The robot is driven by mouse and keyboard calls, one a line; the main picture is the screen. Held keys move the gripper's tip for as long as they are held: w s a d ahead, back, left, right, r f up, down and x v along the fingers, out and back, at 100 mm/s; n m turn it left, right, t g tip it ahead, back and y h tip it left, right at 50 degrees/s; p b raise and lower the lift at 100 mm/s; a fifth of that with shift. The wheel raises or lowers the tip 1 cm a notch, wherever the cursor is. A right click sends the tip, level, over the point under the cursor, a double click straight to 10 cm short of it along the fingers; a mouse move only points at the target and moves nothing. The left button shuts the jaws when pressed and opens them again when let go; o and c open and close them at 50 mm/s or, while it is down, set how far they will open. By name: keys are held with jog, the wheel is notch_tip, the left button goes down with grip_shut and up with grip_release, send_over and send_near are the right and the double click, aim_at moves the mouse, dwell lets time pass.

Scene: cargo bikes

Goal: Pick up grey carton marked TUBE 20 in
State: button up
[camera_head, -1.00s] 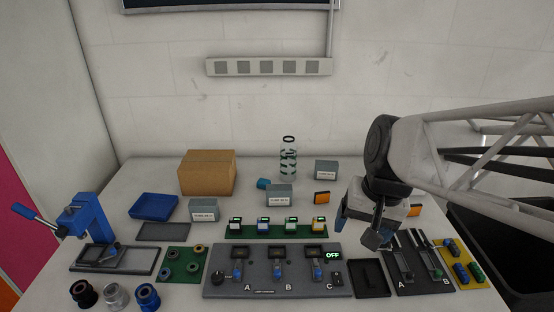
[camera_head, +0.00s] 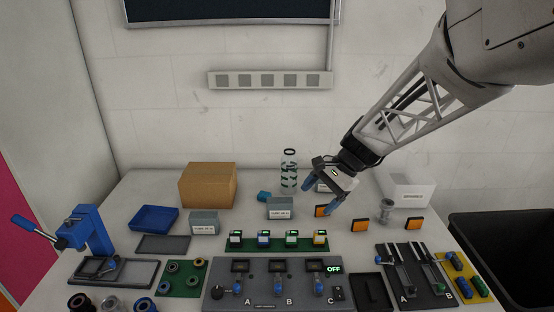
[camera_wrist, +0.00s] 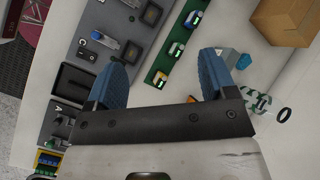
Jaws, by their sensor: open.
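The print is too small to tell surely which says TUBE 20 in. My gripper (camera_head: 320,199) is open and empty, tilted above the table, to the right of the middle carton. In the wrist view, its two blue fingers (camera_wrist: 165,72) are spread apart with nothing between them. A small grey shape beside the right finger may be a carton.
A bottle (camera_head: 288,170) stands behind the middle carton, with a small blue object (camera_head: 264,196) nearby. A brown box (camera_head: 208,185) and blue tray (camera_head: 154,218) are left. Orange blocks (camera_head: 360,225) and a white box (camera_head: 408,191) are right. The control panel (camera_head: 262,291) is in front.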

jog(key=w+a+f+m+y, duration=0.1)
jog(key=w+f+m+y, duration=0.1)
jog(key=w+f, duration=0.3)
jog(key=w+a+f+m+y, duration=0.1)
jog(key=w+f+m, duration=0.1)
jog(key=w, duration=0.6)
jog(key=m+t+y, duration=0.1)
jog(key=m+y, duration=0.3)
jog(key=m, duration=0.1)
send_near(283, 200)
jog(key=a, duration=0.3)
jog(key=shift+w+d+f, duration=0.15)
jog(key=shift+w, duration=0.1)
jog(key=shift+h, duration=0.3)
jog(key=shift+x, duration=1.25)
jog(key=shift+s, duration=0.1)
jog(key=shift+x, duration=2.65)
jog(key=shift+s+f, duration=0.1)
jog(key=shift+s, duration=0.05)
